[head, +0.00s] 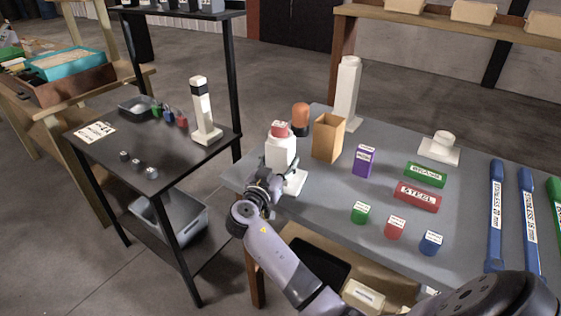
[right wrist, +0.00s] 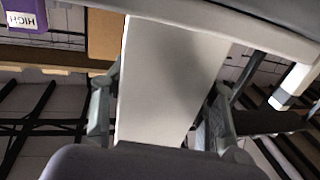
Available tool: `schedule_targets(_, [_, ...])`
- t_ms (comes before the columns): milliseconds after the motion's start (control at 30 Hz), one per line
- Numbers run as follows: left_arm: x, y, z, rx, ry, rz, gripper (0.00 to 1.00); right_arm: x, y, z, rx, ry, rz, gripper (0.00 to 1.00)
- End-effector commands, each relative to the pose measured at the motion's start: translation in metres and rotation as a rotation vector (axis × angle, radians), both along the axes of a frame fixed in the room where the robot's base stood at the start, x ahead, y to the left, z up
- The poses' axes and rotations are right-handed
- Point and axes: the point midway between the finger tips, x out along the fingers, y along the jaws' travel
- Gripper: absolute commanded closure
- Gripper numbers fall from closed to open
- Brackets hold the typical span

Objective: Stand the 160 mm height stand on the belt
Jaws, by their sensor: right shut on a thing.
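A white stand (head: 281,152) of middle height, with a flared base, is upright at the left end of the grey table. My right gripper (head: 274,181) is shut on it from the near side; I cannot tell whether its base touches the table. In the right wrist view the white stand (right wrist: 165,75) fills the space between the two fingers of my right gripper (right wrist: 158,112). A taller white stand (head: 347,95) is at the table's back, and a low one (head: 439,149) is at its right. I cannot make out a belt. My left gripper is not in view.
An orange dome (head: 301,117), a red-topped piece (head: 280,128) and a tan box (head: 328,138) are close to the held stand. Purple, green, red and blue blocks lie on the grey table (head: 310,217). A black-banded white post (head: 203,112) stands on the dark table (head: 177,165).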

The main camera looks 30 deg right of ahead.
Motion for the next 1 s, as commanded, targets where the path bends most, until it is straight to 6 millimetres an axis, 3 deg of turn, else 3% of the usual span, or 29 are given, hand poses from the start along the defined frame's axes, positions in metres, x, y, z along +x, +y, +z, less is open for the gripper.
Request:
schedule_targets(333, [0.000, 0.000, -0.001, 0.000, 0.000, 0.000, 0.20, 0.000, 0.000, -0.001, 0.000, 0.000, 0.000, 0.27])
schedule_targets(667, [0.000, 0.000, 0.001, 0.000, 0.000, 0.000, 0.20, 0.000, 0.000, 0.000, 0.000, 0.000, 0.000, 0.27])
schedule_targets(833, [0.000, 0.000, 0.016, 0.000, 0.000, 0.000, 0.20, 0.000, 0.000, 0.003, -0.002, 0.003, 0.000, 0.27])
schedule_targets(1000, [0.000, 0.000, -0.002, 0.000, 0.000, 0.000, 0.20, -0.023, 0.035, -0.007, 0.005, 0.000, 0.004, 0.27])
